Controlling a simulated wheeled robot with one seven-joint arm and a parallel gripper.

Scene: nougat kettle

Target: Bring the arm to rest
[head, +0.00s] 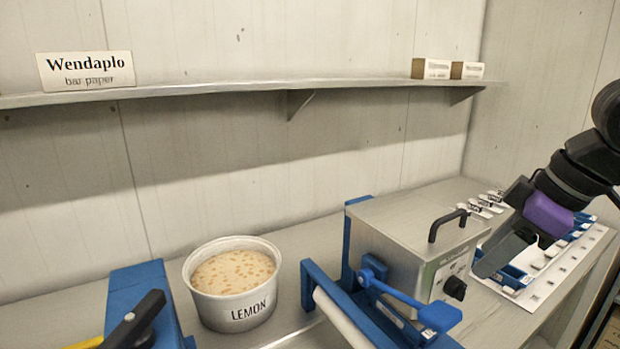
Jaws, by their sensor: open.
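My arm comes in from the right edge of the head view. My gripper (497,254) is at its lower end, dark grey with a purple part above it, and points down and to the left. It is open, and I see nothing held in it. It appears just right of the metal box machine with a black handle (400,232), in front of a white board (577,270) with blue trays. I cannot tell whether the gripper touches the board.
A white tub labelled LEMON (235,285) stands on the bench, left of a blue frame with a white roller (340,318). A blue device with a black lever (140,310) is at lower left. A wall shelf (200,92) holds a "Wendaplo bar paper" sign (86,70) and two small boxes (432,69).

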